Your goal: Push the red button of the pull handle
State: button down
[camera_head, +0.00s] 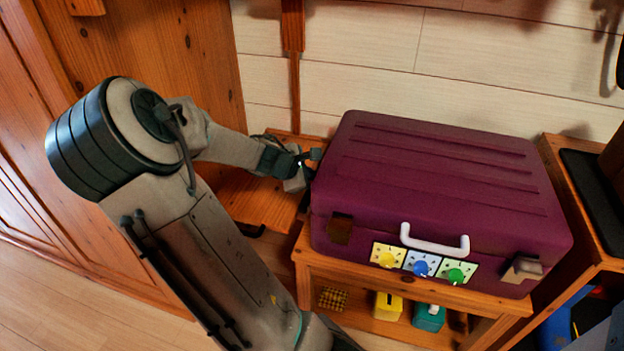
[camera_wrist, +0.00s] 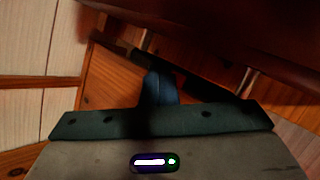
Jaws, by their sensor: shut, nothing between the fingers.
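A purple suitcase (camera_head: 430,175) lies closed on a low wooden stand. A white carry handle (camera_head: 435,241) is on its front. No red button shows in either view, and I cannot see the suitcase's left side face. My gripper (camera_head: 314,158) is close beside the left edge of the suitcase, partly in shadow; I cannot tell whether it touches it. In the wrist view the gripper (camera_wrist: 158,86) is dark and shut, with nothing held. A dark reddish surface (camera_wrist: 250,35) fills the top right there.
Yellow (camera_head: 387,258), blue (camera_head: 420,267) and green (camera_head: 455,275) dials sit under the handle. The stand (camera_head: 375,276) holds small boxes on its shelf. A wooden chair or bench (camera_head: 250,200) is left of the suitcase, and a wooden desk (camera_head: 585,235) is at right.

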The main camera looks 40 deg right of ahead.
jog(key=shift+r, duration=0.2)
notch_tip(320, 180, up, 6)
jog(key=p, duration=0.5)
jog(key=shift+p, duration=0.4)
